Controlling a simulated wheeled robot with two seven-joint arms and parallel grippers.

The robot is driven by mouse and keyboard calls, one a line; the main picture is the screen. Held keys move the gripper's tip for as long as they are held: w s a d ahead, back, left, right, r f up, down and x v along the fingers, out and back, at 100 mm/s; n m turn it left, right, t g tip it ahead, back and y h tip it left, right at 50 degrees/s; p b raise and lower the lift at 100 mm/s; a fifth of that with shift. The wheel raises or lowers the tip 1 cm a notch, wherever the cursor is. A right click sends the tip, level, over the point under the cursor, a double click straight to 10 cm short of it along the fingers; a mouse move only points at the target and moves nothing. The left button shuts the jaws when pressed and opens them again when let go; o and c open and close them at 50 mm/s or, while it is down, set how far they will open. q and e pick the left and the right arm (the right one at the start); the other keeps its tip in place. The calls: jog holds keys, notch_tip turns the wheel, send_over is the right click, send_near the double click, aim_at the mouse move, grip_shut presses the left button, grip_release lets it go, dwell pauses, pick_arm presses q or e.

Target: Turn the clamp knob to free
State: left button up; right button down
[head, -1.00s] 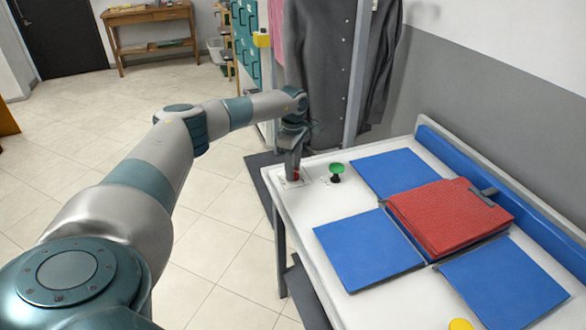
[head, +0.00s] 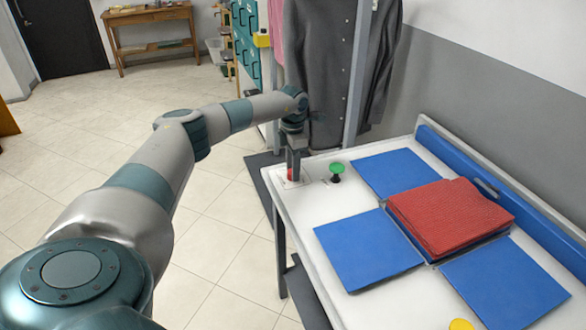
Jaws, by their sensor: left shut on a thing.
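A stack of red cloth (head: 450,218) lies in the middle of the table among blue panels. A small grey clamp piece (head: 487,188) stands at the cloth's back right edge, seemingly tilted up off it. My right gripper is not in view.
A green mushroom button (head: 337,168) on a dark stem stands just right of my gripper. A yellow knob (head: 460,324) is at the bottom edge. Blue panels (head: 368,250) cover much of the white table (head: 315,215). Dark garments (head: 320,70) hang behind my gripper.

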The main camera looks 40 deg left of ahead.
pick_arm(q)
jog(key=n, duration=0.4)
jog(key=shift+r+n, duration=0.1)
jog(key=shift+n, duration=0.2)
jog(key=n+p, duration=0.1)
jog(key=n, duration=0.3)
jog(key=shift+w+n, duration=0.1)
jog(key=shift+n, duration=0.3)
jog(key=o, duration=1)
jog(key=shift+o, duration=0.2)
